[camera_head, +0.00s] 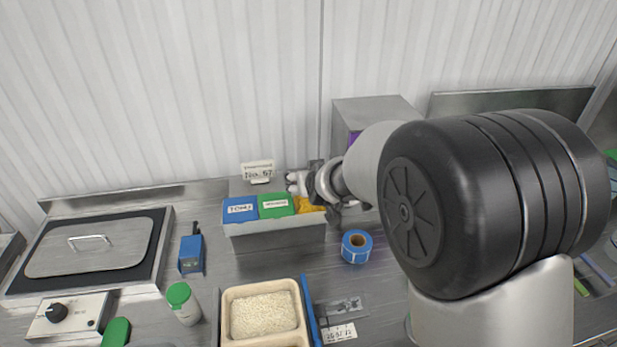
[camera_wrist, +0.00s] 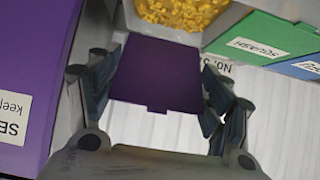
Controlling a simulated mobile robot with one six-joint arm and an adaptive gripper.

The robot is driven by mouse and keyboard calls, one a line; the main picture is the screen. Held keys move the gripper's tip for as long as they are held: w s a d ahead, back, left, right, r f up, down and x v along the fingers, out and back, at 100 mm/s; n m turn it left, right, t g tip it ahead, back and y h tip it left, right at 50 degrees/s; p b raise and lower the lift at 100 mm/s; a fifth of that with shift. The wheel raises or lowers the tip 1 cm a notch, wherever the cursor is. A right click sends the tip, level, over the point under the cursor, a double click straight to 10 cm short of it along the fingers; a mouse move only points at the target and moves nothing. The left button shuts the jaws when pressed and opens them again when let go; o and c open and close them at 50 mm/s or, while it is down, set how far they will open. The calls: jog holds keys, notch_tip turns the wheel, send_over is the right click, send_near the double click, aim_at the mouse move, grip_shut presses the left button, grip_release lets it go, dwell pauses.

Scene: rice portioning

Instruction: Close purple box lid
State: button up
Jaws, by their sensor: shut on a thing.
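In the wrist view, a dark purple lid (camera_wrist: 155,75) with a small tab on its edge lies between the two fingers of my gripper (camera_wrist: 168,58). The fingers are shut on its sides. The lid stands beside an open compartment of yellow corn (camera_wrist: 182,12). In the head view my gripper (camera_head: 308,188) is at the right end of the grey topping box (camera_head: 275,228), by the corn (camera_head: 311,206). The purple lid is hidden there.
A blue lid (camera_head: 240,209) and a green lid (camera_head: 276,206) cover the box's other compartments. A purple panel with a label (camera_wrist: 45,65) stands close to the left finger in the wrist view. A blue tape roll (camera_head: 356,246) and a rice tray (camera_head: 228,318) are in front.

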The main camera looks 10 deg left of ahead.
jog(key=shift+s+d+f+b, duration=0.2)
jog(key=shift+s+f+b, duration=0.1)
jog(key=shift+s+f, duration=0.3)
jog(key=shift+s+d+f+b, duration=0.2)
jog(key=shift+s+f+b, duration=0.15)
jog(key=shift+f, duration=0.3)
jog(key=shift+s+d+f, duration=0.15)
jog(key=shift+s+f, duration=0.05)
jog(key=shift+s, duration=0.2)
grip_shut()
jog(key=o, duration=1.5)
grip_release()
jog(key=shift+w+r, duration=0.1)
jog(key=shift+w, duration=0.05)
jog(key=shift+r, duration=0.15)
jog(key=shift+r, duration=0.1)
jog(key=shift+s+r, duration=0.25)
jog(key=shift+s, duration=0.05)
jog(key=v, duration=1.1)
jog(key=shift+c, duration=0.2)
